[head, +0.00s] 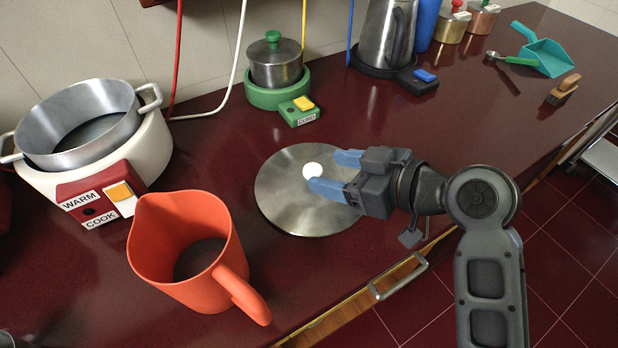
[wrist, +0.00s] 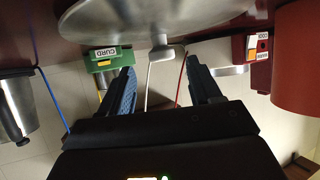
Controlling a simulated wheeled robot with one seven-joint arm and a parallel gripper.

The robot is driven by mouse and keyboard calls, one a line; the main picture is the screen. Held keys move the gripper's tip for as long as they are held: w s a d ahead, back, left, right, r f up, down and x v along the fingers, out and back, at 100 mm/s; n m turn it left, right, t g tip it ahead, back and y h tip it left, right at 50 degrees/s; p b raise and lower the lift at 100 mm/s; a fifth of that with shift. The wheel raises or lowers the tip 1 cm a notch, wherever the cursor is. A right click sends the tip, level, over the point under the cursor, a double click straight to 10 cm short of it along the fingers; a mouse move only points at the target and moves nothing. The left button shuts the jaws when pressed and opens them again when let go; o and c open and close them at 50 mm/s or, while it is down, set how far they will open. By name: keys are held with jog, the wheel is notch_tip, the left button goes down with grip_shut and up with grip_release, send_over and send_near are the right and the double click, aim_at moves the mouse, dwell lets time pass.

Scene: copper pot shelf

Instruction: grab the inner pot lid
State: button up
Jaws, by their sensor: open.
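The inner pot lid (head: 290,205) is a round metal disc lying flat on the dark red counter, with a white knob (head: 312,170) standing up from its middle. In the wrist view, which appears upside down, the lid (wrist: 110,22) fills the top and its knob (wrist: 167,53) shows in the gap between the fingers. My gripper (head: 334,173) is open over the right part of the lid, with its blue fingertips pointing left toward the knob. The knob appears just beyond the tips in the wrist view (wrist: 162,67); contact is not visible. Nothing is held.
An orange jug (head: 180,250) stands at the front left. The open metal pot (head: 85,125) sits in a white cooker behind it. A small lidded pot (head: 277,65) on a green base and a metal kettle (head: 385,35) stand at the back.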

aim_at(313, 169)
jog(key=x, duration=0.5)
jog(key=shift+s+f+p, duration=0.1)
jog(key=shift+p, duration=0.2)
jog(key=c, duration=1)
jog(key=shift+c, duration=0.4)
